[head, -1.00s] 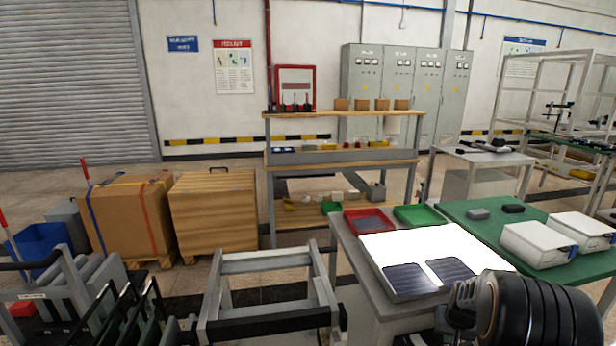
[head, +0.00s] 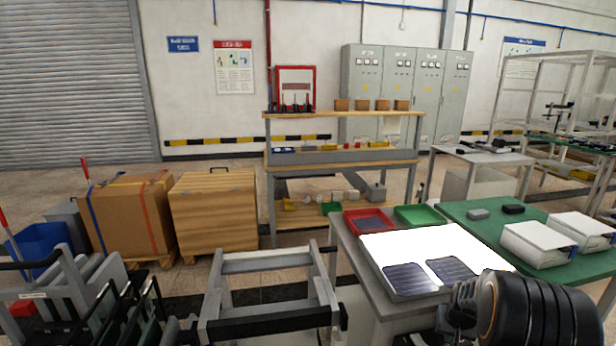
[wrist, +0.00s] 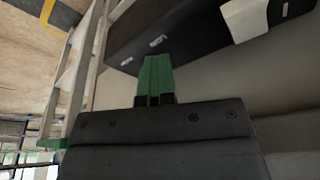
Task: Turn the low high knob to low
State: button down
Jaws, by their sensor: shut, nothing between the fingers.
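In the wrist view, my gripper (wrist: 155,62) has green fingers that are shut and empty. Just beyond the fingertips is a dark box-like part (wrist: 190,28) with small white marks on its face. A pale block (wrist: 262,15) sticks out from it at the upper right, cut by the frame's top edge. I cannot tell whether this block is the low high knob, nor which way the knob points. I cannot tell whether the fingertips touch the dark part.
A bright light table (head: 440,240) with two dark solar cells stands left of my arm. Red (head: 368,221) and green (head: 420,216) trays sit behind it. White boxes (head: 538,242) stand on a green mat at the right. A grey metal frame (head: 270,260) stands lower middle.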

jog(key=shift+s+d+f, duration=0.15)
jog(key=shift+s+f, duration=0.2)
jog(key=shift+f, duration=0.15)
jog(key=shift+s+d, duration=0.2)
jog(key=shift+d, duration=0.3)
jog(key=shift+d+b, duration=0.25)
jog(key=shift+b, duration=0.05)
jog(key=shift+d, duration=0.1)
jog(key=shift+s, duration=0.2)
jog(key=shift+s+d, duration=0.1)
jog(key=shift+s, duration=0.05)
jog(key=shift+r, duration=0.1)
jog(key=shift+w+r+p, duration=0.2)
jog(key=shift+r+p, duration=1.85)
jog(key=shift+r, duration=1.05)
